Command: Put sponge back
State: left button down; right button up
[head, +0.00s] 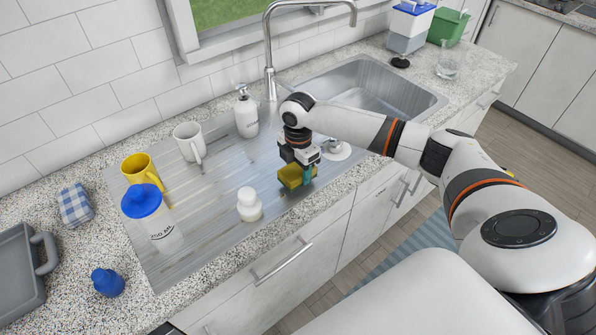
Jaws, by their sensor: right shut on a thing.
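The sponge (290,178) is yellow with a green side and shows just under my right gripper (303,168). My right gripper points down and is shut on the sponge, near the front right part of the metal drainboard (215,205). I cannot tell whether the sponge touches the drainboard. A white round holder-like item (336,151) stands just right of the gripper, partly hidden by my right arm. My left gripper is not in view.
On the drainboard stand a white shaker (249,205), a blue-lidded jar (152,218), a yellow mug (142,170), a white mug (189,142) and a soap dispenser (246,114). The sink (375,85) lies behind my right arm.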

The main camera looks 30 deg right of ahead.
aim_at(298, 168)
jog(key=shift+f, duration=1)
jog(key=o, duration=1)
jog(key=shift+f, duration=0.1)
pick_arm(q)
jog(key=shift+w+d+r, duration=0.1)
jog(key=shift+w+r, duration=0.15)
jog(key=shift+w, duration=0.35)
pick_arm(e)
notch_tip(298, 168, up, 12)
jog(key=shift+r+b, duration=0.15)
jog(key=shift+b, duration=0.6)
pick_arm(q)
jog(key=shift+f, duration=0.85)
